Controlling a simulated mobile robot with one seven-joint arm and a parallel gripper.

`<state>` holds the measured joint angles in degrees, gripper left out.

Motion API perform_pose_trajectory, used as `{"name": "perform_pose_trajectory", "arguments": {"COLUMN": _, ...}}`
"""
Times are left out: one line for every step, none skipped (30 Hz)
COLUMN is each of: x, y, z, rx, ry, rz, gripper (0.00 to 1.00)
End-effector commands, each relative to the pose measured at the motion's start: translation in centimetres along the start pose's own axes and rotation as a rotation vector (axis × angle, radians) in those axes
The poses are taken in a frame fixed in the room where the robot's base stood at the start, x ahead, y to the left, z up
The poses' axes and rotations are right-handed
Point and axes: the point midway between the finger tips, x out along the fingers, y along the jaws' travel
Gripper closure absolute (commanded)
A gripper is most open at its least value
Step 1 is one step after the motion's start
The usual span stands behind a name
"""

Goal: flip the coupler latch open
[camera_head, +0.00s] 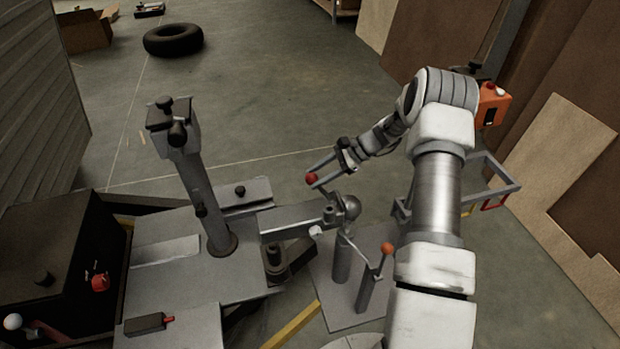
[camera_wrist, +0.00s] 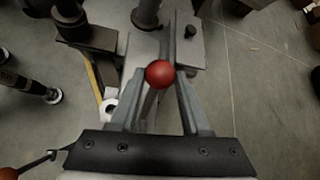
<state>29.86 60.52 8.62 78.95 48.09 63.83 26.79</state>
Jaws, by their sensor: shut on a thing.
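My gripper (camera_head: 322,172) reaches in from the right above the coupler (camera_head: 300,219), at the end of the grey drawbar. It is shut on a red ball knob (camera_head: 312,178), which tops the coupler latch lever. In the wrist view the red knob (camera_wrist: 160,74) sits between the fingertips (camera_wrist: 160,78). The lever below the knob is mostly hidden by the fingers and the knob. A round grey ball (camera_head: 350,207) shows at the coupler's end.
A second lever with an orange-red knob (camera_head: 386,248) stands on a post close to my arm, right of the coupler. A tall jack post (camera_head: 200,190) rises left of it. A dark box (camera_head: 55,262) stands at far left. Open floor lies behind, with a tire (camera_head: 173,39).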

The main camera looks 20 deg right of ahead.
Motion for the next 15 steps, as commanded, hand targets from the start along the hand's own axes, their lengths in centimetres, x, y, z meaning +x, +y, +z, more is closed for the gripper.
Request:
{"name": "perform_pose_trajectory", "arguments": {"x": -0.8, "y": -0.1, "z": -0.7, "rx": 0.003, "ry": 0.017, "rz": -0.007, "gripper": 1.0}}
{"name": "perform_pose_trajectory", "arguments": {"x": -1.0, "y": -0.1, "z": -0.8, "rx": 0.004, "ry": 0.018, "rz": -0.007, "gripper": 1.0}}
{"name": "perform_pose_trajectory", "arguments": {"x": -1.2, "y": -0.1, "z": -1.0, "rx": 0.004, "ry": 0.02, "rz": -0.007, "gripper": 1.0}}
{"name": "perform_pose_trajectory", "arguments": {"x": -1.3, "y": -0.1, "z": -1.1, "rx": 0.004, "ry": 0.021, "rz": -0.007, "gripper": 1.0}}
{"name": "perform_pose_trajectory", "arguments": {"x": -1.4, "y": -0.1, "z": -1.2, "rx": 0.005, "ry": 0.022, "rz": -0.008, "gripper": 1.0}}
{"name": "perform_pose_trajectory", "arguments": {"x": -1.6, "y": 0.0, "z": -1.3, "rx": 0.005, "ry": 0.023, "rz": -0.007, "gripper": 1.0}}
{"name": "perform_pose_trajectory", "arguments": {"x": -1.6, "y": 0.0, "z": -1.4, "rx": 0.005, "ry": 0.024, "rz": -0.007, "gripper": 1.0}}
{"name": "perform_pose_trajectory", "arguments": {"x": -1.7, "y": 0.0, "z": -1.5, "rx": 0.005, "ry": 0.024, "rz": -0.007, "gripper": 1.0}}
{"name": "perform_pose_trajectory", "arguments": {"x": -1.8, "y": 0.0, "z": -1.6, "rx": 0.006, "ry": 0.025, "rz": -0.007, "gripper": 1.0}}
{"name": "perform_pose_trajectory", "arguments": {"x": -1.8, "y": 0.0, "z": -1.6, "rx": 0.006, "ry": 0.025, "rz": -0.006, "gripper": 1.0}}
{"name": "perform_pose_trajectory", "arguments": {"x": -1.8, "y": 0.1, "z": -1.6, "rx": 0.006, "ry": 0.025, "rz": -0.006, "gripper": 1.0}}
{"name": "perform_pose_trajectory", "arguments": {"x": -1.9, "y": 0.1, "z": -1.7, "rx": 0.006, "ry": 0.025, "rz": -0.005, "gripper": 1.0}}
{"name": "perform_pose_trajectory", "arguments": {"x": -1.9, "y": 0.1, "z": -1.7, "rx": 0.006, "ry": 0.025, "rz": -0.005, "gripper": 1.0}}
{"name": "perform_pose_trajectory", "arguments": {"x": -1.9, "y": 0.1, "z": -1.7, "rx": 0.006, "ry": 0.025, "rz": -0.005, "gripper": 1.0}}
{"name": "perform_pose_trajectory", "arguments": {"x": -1.9, "y": 0.1, "z": -1.7, "rx": 0.006, "ry": 0.025, "rz": -0.004, "gripper": 1.0}}
